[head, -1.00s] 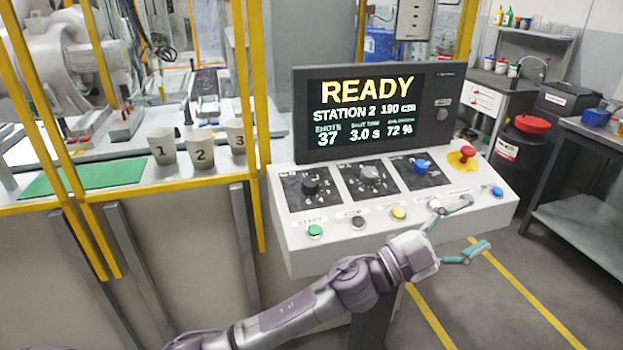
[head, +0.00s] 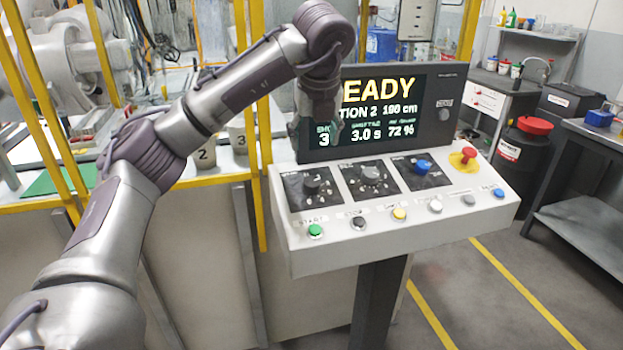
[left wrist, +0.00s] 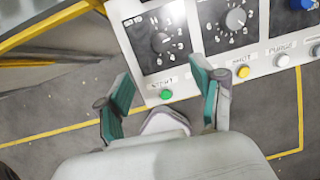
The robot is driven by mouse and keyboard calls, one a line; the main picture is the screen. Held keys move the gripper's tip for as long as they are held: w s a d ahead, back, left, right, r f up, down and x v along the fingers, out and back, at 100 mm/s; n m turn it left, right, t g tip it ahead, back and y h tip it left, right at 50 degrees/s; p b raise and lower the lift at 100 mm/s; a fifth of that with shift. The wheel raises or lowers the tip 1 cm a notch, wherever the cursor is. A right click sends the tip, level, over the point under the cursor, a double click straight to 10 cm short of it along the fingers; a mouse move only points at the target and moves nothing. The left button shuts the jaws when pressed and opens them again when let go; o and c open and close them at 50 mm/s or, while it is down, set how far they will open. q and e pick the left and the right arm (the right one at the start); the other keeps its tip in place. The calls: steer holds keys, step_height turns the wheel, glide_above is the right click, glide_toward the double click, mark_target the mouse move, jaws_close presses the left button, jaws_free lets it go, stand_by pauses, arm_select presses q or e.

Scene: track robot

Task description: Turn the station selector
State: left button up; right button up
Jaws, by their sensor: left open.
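The sloped white control panel (head: 400,232) carries a dark knob (head: 312,185) at left, a grey-black knob (head: 371,174) in the middle and a blue knob (head: 422,167) at right. I cannot read which one is labelled as the station selector. In the left wrist view, the left knob (left wrist: 163,42) and the middle knob (left wrist: 236,19) sit on numbered dials. My left gripper (head: 318,130) is above the left knob, in front of the screen, pointing down. In the left wrist view it (left wrist: 160,78) is open and empty, apart from the knobs. My right gripper is not in view.
The screen (head: 400,145) reads READY and station 2, partly covered by my arm. A green button (head: 315,231), several other buttons and a red emergency stop (head: 465,158) are on the panel. Yellow fence posts (head: 262,130) stand at left.

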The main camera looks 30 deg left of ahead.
mark_target(311, 181)
arm_select(q)
steer(key=x, duration=1.3)
steer(key=shift+f+p, duration=0.4)
steer(key=c, duration=1.1)
steer(key=shift+c, duration=0.2)
